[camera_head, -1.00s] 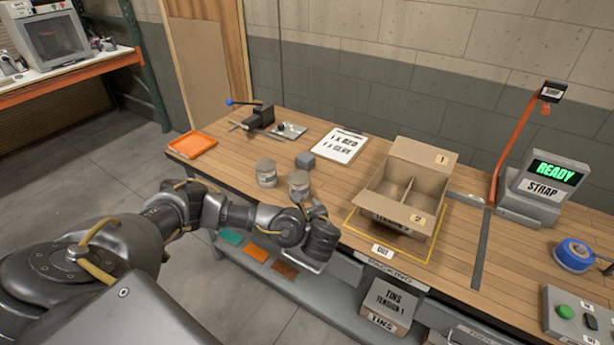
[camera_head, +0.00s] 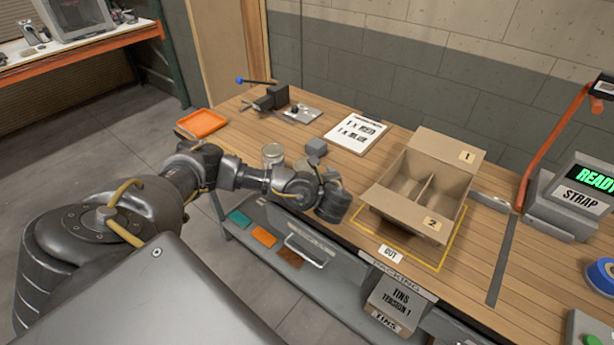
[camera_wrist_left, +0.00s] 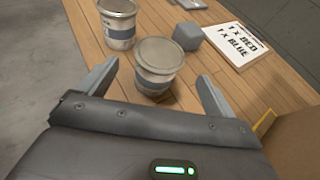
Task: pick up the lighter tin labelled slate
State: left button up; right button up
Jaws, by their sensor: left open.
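Two grey metal tins with pale lids stand close together on the wooden bench. The other tin (camera_wrist_left: 118,25) is just beyond to the left, with a blue-grey label. I cannot read either label, nor tell which tin is lighter. In the head view one tin (camera_head: 272,155) shows behind my arm; the other is mostly hidden by my wrist. My left gripper (camera_wrist_left: 156,88) is open and empty; it shows less clearly in the head view (camera_head: 325,175).
A grey block (camera_head: 317,147) and a printed order sheet (camera_head: 357,132) lie behind the tins. A divided cardboard box (camera_head: 385,196) stands to the right. A vise (camera_head: 272,97) and an orange tray (camera_head: 202,123) are at the back left.

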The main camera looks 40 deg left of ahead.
aim_at(308, 169)
pick_arm(q)
jog(key=shift+w+a+f, duration=0.1)
jog(key=shift+a, duration=0.25)
jog(key=p+x, duration=0.1)
jog(key=x, duration=0.3)
jog(key=shift+w+a+p, duration=0.15)
jog(key=shift+w+p, duration=0.05)
jog(key=shift+p, duration=0.2)
jog(key=shift+w+a+f, duration=0.15)
pick_arm(e)
jog(key=shift+w+r, duration=0.25)
jog(key=shift+r, duration=0.75)
pick_arm(q)
jog(key=shift+c, duration=0.2)
jog(key=c, duration=1.1)
pick_arm(e)
jog(key=shift+a, duration=0.15)
pick_arm(q)
jog(key=shift+o, duration=0.2)
